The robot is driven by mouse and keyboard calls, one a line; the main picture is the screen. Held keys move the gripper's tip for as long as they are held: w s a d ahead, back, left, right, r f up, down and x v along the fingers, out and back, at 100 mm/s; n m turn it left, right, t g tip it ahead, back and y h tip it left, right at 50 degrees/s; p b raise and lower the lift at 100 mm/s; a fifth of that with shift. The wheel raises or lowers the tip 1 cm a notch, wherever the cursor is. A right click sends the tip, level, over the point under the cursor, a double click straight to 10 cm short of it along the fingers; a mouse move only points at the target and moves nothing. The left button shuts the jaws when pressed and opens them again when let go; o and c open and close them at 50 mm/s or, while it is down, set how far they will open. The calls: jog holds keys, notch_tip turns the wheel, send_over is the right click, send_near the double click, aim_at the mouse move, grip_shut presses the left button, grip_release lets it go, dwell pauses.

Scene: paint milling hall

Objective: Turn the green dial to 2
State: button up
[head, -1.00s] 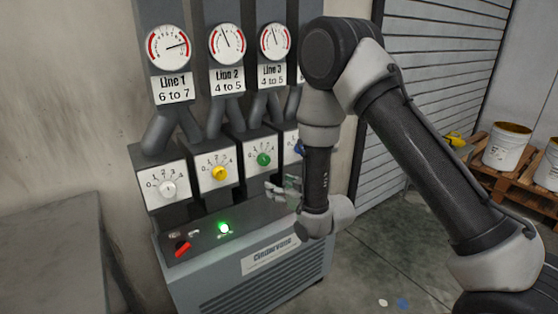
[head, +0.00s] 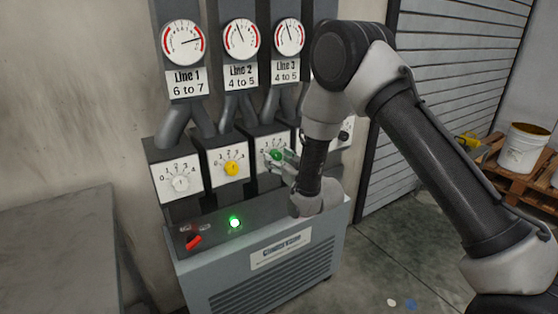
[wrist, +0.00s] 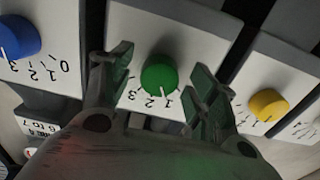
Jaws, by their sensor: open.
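The green dial (head: 277,155) is a round knob on a white plate with a number scale, third from the left on the panel. It also shows in the wrist view (wrist: 159,75), which sees the scale upside down. Its white pointer line seems to lie between 1 and 2, nearer 1. My gripper (wrist: 163,62) is open, with one finger on each side of the green dial; I cannot tell whether either finger touches it. In the head view my gripper (head: 284,160) partly covers the plate. The Line 3 gauge (head: 288,36) stands above it.
A yellow dial (head: 232,169) and a white dial (head: 181,184) sit to the left in the head view. A blue dial (wrist: 18,36) shows in the wrist view. Below is a ledge with a lit green lamp (head: 235,222) and a red switch (head: 194,242).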

jog(key=c, duration=1)
jog(key=shift+m, duration=2.9)
jog(key=o, duration=1)
